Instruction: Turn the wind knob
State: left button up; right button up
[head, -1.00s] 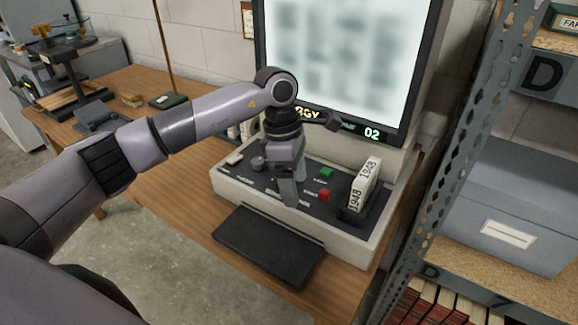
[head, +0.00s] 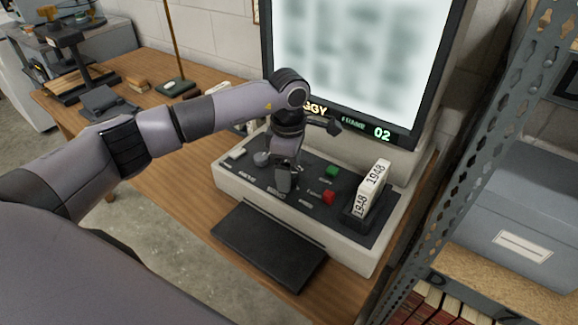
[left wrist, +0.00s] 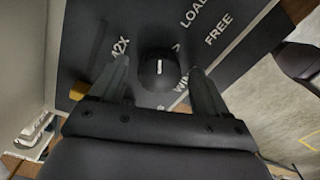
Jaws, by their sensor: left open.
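The wind knob (left wrist: 159,74) is a round black knob with a white pointer line, on the dark panel in the left wrist view. White lettering beside it includes WIND, FREE and LOAD. My left gripper (head: 284,188) points down over the control panel (head: 250,170) of the reader in the head view. It is open, and in the left wrist view its fingers (left wrist: 158,70) stand on either side of the knob. Gaps show between the knob and both fingers. In the head view the gripper hides the knob. My right gripper is in neither view.
The panel also has a green button (head: 333,171), a red button (head: 328,197) and an upright box marked 1948 (head: 371,187). The lit screen (head: 350,60) stands behind, with 02 shown below it. A metal shelf (head: 500,100) is close on the right.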

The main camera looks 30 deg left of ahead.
pick_arm(q)
jog(key=c, duration=1)
jog(key=shift+c, duration=0.2)
jog(key=shift+n, duration=0.3)
jog(key=n, duration=0.5)
jog(key=shift+w+n+b, duration=0.1)
jog(key=shift+n+b, duration=0.2)
jog(key=shift+b, duration=0.05)
jog(key=n, duration=0.5)
jog(key=shift+r, duration=0.1)
jog(key=shift+w+n, duration=0.1)
jog(key=shift+n, duration=0.3)
jog(key=o, duration=1)
